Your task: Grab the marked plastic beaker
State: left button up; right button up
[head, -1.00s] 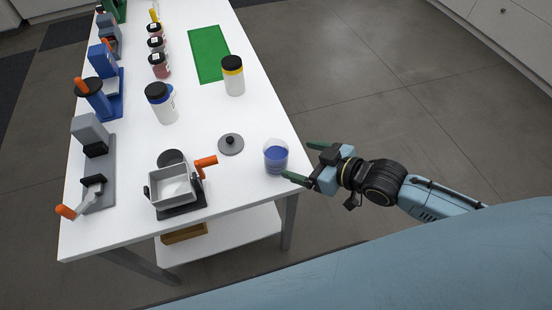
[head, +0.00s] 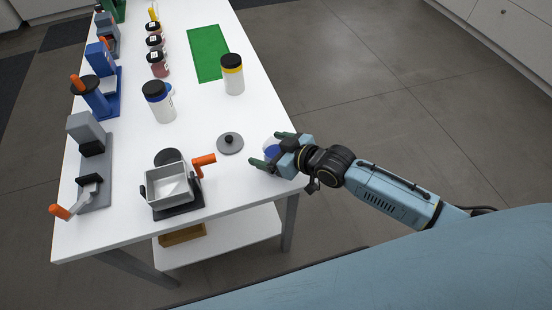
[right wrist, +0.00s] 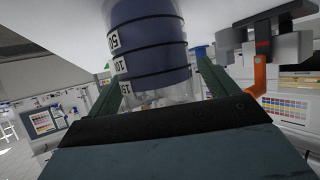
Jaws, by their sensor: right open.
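The marked plastic beaker (head: 270,152) stands at the table's right front edge, largely hidden by my right gripper in the head view. In the right wrist view the beaker (right wrist: 150,55) is clear plastic with black graduation lines, numbers and blue contents. My right gripper (head: 267,148) is open, with its green fingers on either side of the beaker. In the right wrist view the right gripper's fingers (right wrist: 165,85) flank the beaker; whether they touch it I cannot tell. My left gripper does not show.
A grey lid with a knob (head: 230,143) lies left of the beaker. A grey box-shaped device with an orange handle (head: 168,184) stands at the front. White jars (head: 158,103), (head: 232,78) and a green mat (head: 206,54) are farther back. Free floor lies to the right.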

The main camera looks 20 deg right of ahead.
jog(key=c, duration=1.2)
jog(key=shift+r, duration=0.15)
